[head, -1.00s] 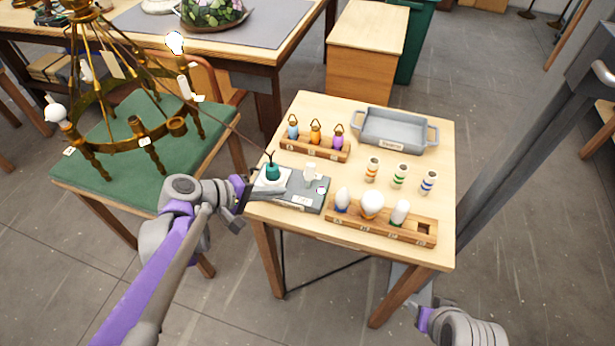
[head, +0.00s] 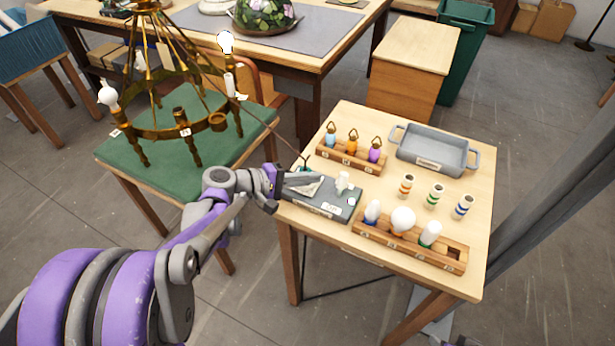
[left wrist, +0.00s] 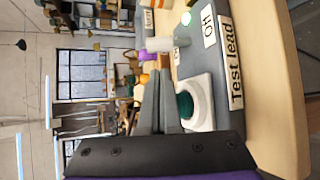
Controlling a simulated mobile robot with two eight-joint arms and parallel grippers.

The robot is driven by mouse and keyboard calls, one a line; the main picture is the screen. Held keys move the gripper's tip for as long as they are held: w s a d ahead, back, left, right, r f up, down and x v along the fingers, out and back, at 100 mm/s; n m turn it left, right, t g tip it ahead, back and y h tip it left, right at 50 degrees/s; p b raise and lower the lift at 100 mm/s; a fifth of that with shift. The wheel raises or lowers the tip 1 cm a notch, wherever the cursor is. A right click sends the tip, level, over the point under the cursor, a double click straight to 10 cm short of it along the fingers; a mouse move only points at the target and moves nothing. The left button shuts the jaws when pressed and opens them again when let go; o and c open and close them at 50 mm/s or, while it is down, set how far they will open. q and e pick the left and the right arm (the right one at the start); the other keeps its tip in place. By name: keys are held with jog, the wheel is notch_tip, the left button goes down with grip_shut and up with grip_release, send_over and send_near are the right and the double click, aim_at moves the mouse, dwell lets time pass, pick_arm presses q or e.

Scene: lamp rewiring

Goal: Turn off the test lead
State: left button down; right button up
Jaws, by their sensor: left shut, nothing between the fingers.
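The test lead unit is a flat grey box (head: 325,208) on the near left of the small wooden table, with a "Test lead" label (left wrist: 236,62) in the left wrist view. Contact cannot be told.
A brass chandelier (head: 185,130) with a bright bulb (head: 226,43) stands on a green-topped stool left of the table. A rack of bulbs (head: 410,248), several striped cylinders (head: 435,196), a rack of coloured pieces (head: 350,160) and a grey tray (head: 440,165) surround the box.

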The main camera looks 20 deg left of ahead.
aim_at(341, 184)
pick_arm(q)
jog(key=x, duration=0.6)
jog(key=shift+w+d+f, duration=0.1)
jog(key=shift+w+d, duration=0.1)
jog(key=shift+d, duration=0.05)
jog(key=shift+s+m+t+h+b, duration=0.4)
jog(key=shift+s+m+t+b, duration=0.1)
jog(key=shift+t+b, duration=0.25)
dwell(0.3)
jog(key=shift+s+t, duration=0.15)
jog(key=shift+t, duration=0.2)
jog(key=shift+s+b, duration=0.65)
jog(key=shift+b, duration=0.15)
jog(key=shift+s+a+m+t+h+b, duration=0.1)
jog(key=shift+s+m+t+h+b, duration=0.3)
jog(key=shift+m+t+h+b, duration=0.25)
jog(key=shift+r, duration=0.25)
